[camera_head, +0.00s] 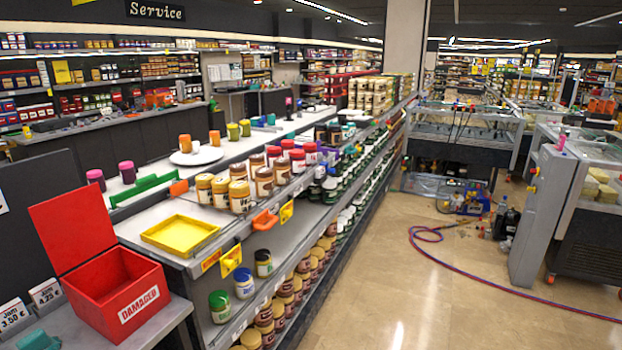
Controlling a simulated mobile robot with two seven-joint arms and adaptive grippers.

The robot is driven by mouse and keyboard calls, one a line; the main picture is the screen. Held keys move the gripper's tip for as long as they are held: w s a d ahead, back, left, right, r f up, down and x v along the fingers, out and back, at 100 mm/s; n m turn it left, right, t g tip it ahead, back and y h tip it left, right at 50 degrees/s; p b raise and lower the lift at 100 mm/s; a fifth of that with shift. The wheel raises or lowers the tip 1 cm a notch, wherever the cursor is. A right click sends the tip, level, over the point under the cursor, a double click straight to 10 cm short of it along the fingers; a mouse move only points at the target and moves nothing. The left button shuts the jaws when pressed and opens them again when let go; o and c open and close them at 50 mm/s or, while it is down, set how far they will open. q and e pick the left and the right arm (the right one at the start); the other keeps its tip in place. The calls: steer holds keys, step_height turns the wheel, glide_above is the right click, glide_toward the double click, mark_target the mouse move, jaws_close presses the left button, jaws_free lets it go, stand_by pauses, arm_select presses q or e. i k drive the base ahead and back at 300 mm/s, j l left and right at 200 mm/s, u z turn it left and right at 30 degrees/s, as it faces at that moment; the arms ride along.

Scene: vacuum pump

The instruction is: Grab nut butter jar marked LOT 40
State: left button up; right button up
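Several jars stand grouped on the upper shelf, including a front jar with a yellow-brown label (240,197), a brown jar (264,182) and a red-lidded jar (298,161). On the shelf below stand a green-lidded jar (219,307), a blue-lidded jar (243,283) and a dark-lidded jar (263,263). More brown-lidded jars (285,290) line the lowest shelf. The jar labels are too small to read, so I cannot tell which one is marked LOT 40. Neither of my grippers shows in the head view.
A yellow tray (181,236) lies on the upper shelf left of the jars. An open red box marked DAMAGED (118,293) stands at lower left.

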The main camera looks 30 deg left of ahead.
mark_target(263, 178)
steer(key=i, duration=3.25)
steer(key=z, duration=1.8)
steer(key=j+z, duration=0.1)
steer(key=z, duration=3.45)
steer(key=l+z, duration=0.1)
steer(key=z, duration=0.8)
steer(key=l+z, duration=0.1)
steer(key=z, duration=0.8)
steer(key=k+l, duration=0.05)
